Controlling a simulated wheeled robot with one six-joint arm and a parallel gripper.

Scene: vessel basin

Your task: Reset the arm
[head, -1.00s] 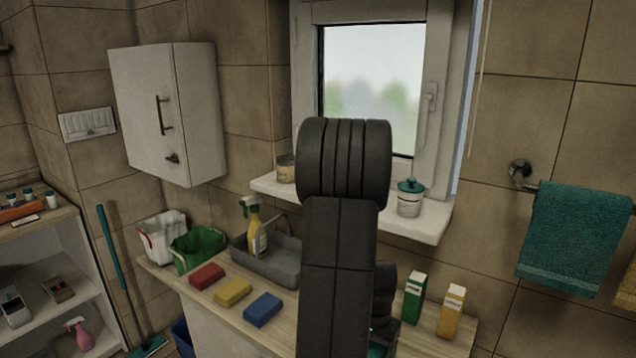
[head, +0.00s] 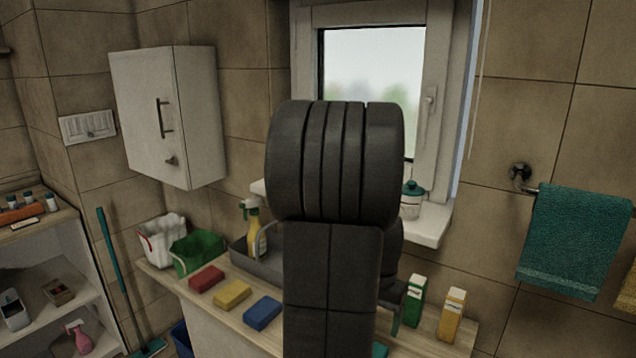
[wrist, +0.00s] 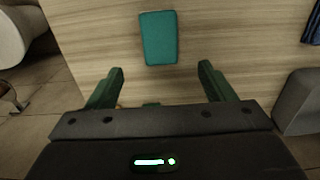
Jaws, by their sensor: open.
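My gripper (wrist: 161,85) shows in the wrist view with its two green fingers spread wide and nothing between them. A teal block (wrist: 158,38) lies on the wooden counter (wrist: 215,30) beyond the fingertips, apart from them. In the head view my dark arm stands up in front of the window and hides part of the counter (head: 160,272). The gripper itself is mostly hidden behind the arm there.
Red (head: 206,279), yellow (head: 232,294) and blue (head: 263,313) sponges lie left of my arm. A green carton (head: 414,300) and a yellow carton (head: 452,314) stand right of it. A grey caddy (head: 262,262) holds a spray bottle (head: 252,228). A lidded jar (head: 411,200) stands on the sill.

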